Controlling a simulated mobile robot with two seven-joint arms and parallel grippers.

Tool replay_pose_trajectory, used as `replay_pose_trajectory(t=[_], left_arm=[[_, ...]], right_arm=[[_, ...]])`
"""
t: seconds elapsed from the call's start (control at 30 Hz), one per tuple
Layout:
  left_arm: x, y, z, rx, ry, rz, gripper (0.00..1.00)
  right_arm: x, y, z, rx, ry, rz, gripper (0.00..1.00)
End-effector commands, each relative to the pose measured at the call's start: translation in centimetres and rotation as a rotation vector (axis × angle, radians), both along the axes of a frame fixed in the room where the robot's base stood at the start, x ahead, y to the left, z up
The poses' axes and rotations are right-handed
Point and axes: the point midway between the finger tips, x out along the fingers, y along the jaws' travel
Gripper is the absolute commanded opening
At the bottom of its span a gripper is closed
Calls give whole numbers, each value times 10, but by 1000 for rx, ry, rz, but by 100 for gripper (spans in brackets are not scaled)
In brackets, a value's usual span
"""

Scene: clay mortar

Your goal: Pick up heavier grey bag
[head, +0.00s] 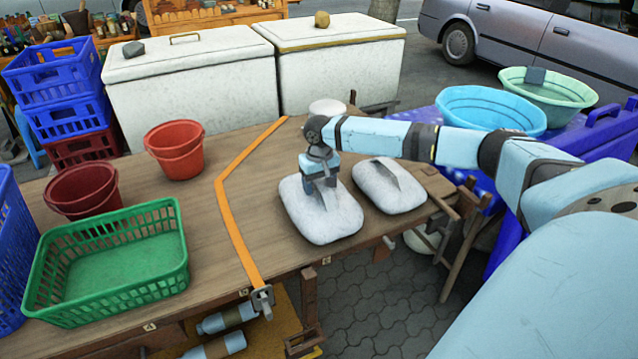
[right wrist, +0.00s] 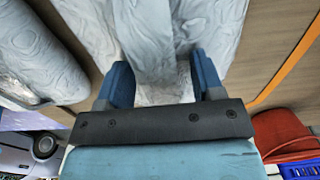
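Two pale grey bags lie side by side on the wooden table, each with a raised ridge on top. The left bag (head: 330,225) is under my right gripper (head: 322,188). The right bag (head: 395,198) lies just beside it, near the table's right end, with nothing touching it. In the right wrist view, the fingers (right wrist: 163,85) are spread, one on each side of the left bag's ridge (right wrist: 155,35). The other bag (right wrist: 35,60) shows at the left there. I cannot tell which bag is heavier. My left gripper is not in view.
An orange strap (head: 235,225) crosses the table left of the bags. Beyond it are a green basket (head: 110,262), red buckets (head: 176,150) and blue crates (head: 60,85). White chests (head: 195,85) stand behind. Basins (head: 490,108) stand at the right. Bare tabletop lies between strap and bags.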

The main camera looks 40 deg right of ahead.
Motion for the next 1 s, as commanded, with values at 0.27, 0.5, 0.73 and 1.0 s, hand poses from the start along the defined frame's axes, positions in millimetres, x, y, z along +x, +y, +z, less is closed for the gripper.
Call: replay_pose_trajectory(t=[0.27, 0.5, 0.73, 1.0], left_arm=[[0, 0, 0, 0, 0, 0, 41], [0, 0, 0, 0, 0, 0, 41], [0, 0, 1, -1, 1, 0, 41], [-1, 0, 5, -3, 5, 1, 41]], right_arm=[[0, 0, 0, 0, 0, 0, 0], [1, 0, 2, 0, -3, -1, 0], [1, 0, 5, 0, -3, 0, 0], [2, -1, 47, 0, -7, -1, 0]])
